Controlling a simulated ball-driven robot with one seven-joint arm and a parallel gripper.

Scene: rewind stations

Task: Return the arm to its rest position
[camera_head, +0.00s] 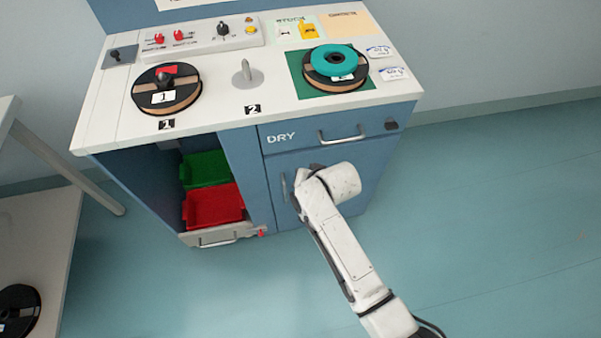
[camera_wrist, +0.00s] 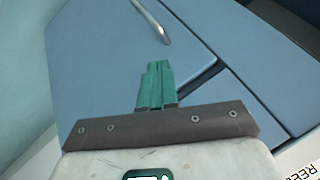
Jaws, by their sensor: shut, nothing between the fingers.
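My white arm reaches up from the lower right in the head view, its bent end in front of the blue cabinet below the drawer marked DRY (camera_head: 295,137). My gripper (camera_wrist: 157,68) shows in the wrist view as two green fingers shut together with nothing between them. They are in front of the blue cabinet front (camera_wrist: 105,65), and I cannot tell the gap to it. The fingers do not show clearly in the head view, where the wrist hides them.
The worktop (camera_head: 205,125) carries a spool (camera_head: 165,107) on station 1, a bare spindle (camera_head: 246,75) at station 2, and a spool topped by a teal ring (camera_head: 333,61) on a green mat. Red (camera_head: 213,207) and green bins sit in the open bay. Floor right is clear.

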